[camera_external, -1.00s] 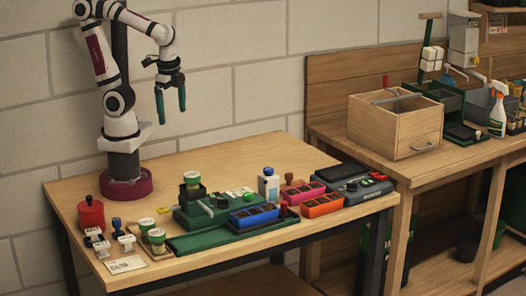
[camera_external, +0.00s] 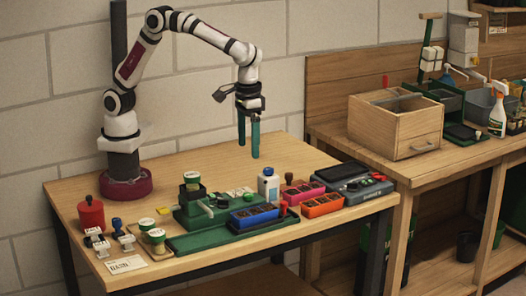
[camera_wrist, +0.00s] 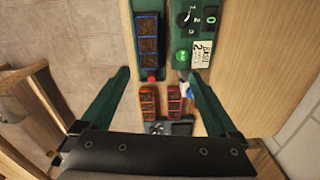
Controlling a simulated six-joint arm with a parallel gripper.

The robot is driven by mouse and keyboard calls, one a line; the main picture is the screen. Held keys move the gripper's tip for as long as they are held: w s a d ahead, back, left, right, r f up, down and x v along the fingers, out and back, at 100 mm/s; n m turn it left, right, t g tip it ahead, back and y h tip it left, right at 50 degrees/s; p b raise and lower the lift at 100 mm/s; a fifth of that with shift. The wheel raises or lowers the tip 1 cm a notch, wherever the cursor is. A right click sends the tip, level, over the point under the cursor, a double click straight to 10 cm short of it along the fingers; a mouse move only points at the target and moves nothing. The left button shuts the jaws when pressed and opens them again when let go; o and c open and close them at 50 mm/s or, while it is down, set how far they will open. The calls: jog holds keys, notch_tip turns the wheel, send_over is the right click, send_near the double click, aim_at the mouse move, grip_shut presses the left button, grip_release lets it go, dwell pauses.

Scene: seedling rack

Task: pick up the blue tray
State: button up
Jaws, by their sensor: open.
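The blue tray (camera_external: 254,215) sits on the right part of the green fixture (camera_external: 190,243) near the table's front edge. It is a long box with dark soil-like cells. In the wrist view the blue tray (camera_wrist: 147,42) shows at the top, left of centre, on a green base. My gripper (camera_external: 248,149) is open and empty, pointing down, high above the table and behind the tray. In the wrist view my gripper (camera_wrist: 165,105) shows its two green fingers spread wide, with the trays below and between them.
A pink tray (camera_external: 303,193) and an orange tray (camera_external: 322,205) stand just right of the blue one. A white bottle (camera_external: 268,186) stands close behind it. A grey device (camera_external: 354,183) is at the right end. The table's back middle is clear.

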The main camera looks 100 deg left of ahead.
aim_at(255, 211)
jog(key=shift+n, duration=0.8)
jog(key=f, duration=0.6)
jog(key=w+d+f, duration=0.1)
jog(key=f, duration=0.5)
jog(key=w+f, duration=0.1)
jog(key=f, duration=0.4)
jog(key=shift+d+f, duration=0.35)
jog(key=shift+f, duration=0.05)
grip_shut()
